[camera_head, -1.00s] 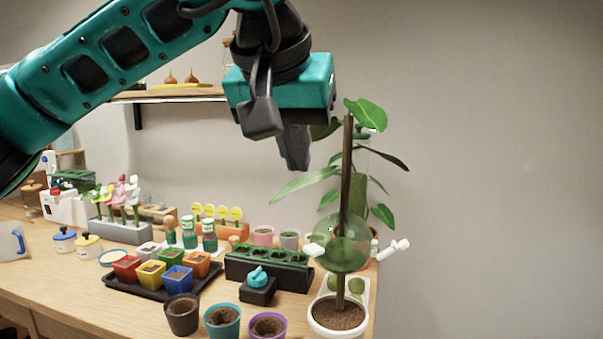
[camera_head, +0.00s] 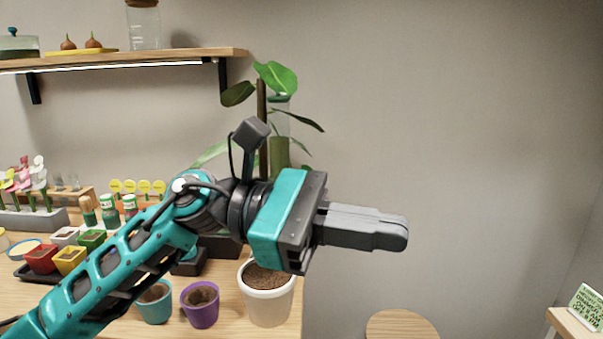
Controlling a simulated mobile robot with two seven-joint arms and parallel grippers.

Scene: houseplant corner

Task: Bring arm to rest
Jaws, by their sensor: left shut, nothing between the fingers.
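My left arm comes in from the lower left and crosses the middle of the head view. Its left gripper (camera_head: 385,230) points to the right, level, with its grey fingers shut together and nothing between them. It hangs in front of the plain wall, to the right of the table's plants. The arm hides part of the table and the middle of the tall plant. My right gripper is not in view.
A white pot (camera_head: 267,295), a purple pot (camera_head: 200,304) and a teal pot (camera_head: 154,303) stand at the table's front right. The tall plant (camera_head: 274,78) rises behind the arm. A wall shelf (camera_head: 150,58) is above. A round wooden top (camera_head: 400,325) shows below the gripper.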

